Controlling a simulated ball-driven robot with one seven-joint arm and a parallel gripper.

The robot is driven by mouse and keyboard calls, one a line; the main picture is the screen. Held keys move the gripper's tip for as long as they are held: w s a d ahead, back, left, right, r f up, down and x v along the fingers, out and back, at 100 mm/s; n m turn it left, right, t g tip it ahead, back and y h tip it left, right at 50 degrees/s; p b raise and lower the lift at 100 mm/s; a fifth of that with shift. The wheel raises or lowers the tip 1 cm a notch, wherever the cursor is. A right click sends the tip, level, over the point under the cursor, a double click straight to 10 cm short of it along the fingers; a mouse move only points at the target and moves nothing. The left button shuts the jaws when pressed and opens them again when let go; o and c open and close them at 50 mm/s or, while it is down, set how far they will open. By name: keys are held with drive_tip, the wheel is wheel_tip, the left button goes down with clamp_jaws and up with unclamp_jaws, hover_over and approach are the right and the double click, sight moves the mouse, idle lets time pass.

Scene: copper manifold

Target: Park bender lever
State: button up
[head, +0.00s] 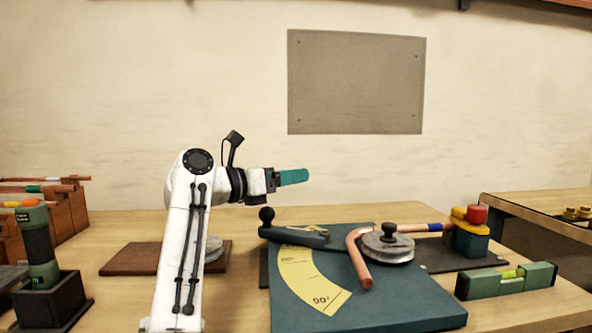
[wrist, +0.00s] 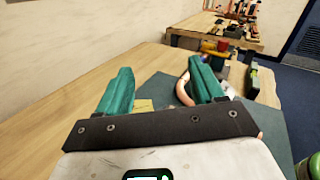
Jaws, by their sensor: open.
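The bender has a teal base plate (head: 400,308) with a yellow angle scale (head: 308,280) and a grey round die (head: 388,248). Its dark lever (head: 300,236) points left and ends in a black ball knob (head: 266,215). A bent copper pipe (head: 361,262) curves around the die. My gripper (head: 306,176) is open and empty, in the air above and behind the lever, apart from it. In the wrist view the teal fingers of my gripper (wrist: 160,66) stand wide apart, partly hiding the pipe (wrist: 183,88); I cannot make out the lever there.
A green spirit level (head: 505,281) and a red-and-yellow topped block (head: 470,232) stand right of the bender. A green-and-black tool (head: 38,245) stands in a dark holder at left. A brown board (head: 140,258) lies behind my arm. Bare table lies between board and bender.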

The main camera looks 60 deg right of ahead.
drive_tip(key=shift+s+a+r, duration=0.25)
drive_tip(key=shift+s+r, duration=0.05)
drive_tip(key=shift+s, duration=0.3)
drive_tip(key=shift+s+a+r, duration=0.2)
drive_tip(key=shift+s+r, duration=0.05)
drive_tip(key=shift+s, duration=0.4)
drive_tip(key=shift+s+a+r, duration=0.25)
drive_tip(key=shift+s+r, duration=0.05)
drive_tip(key=shift+s, duration=0.3)
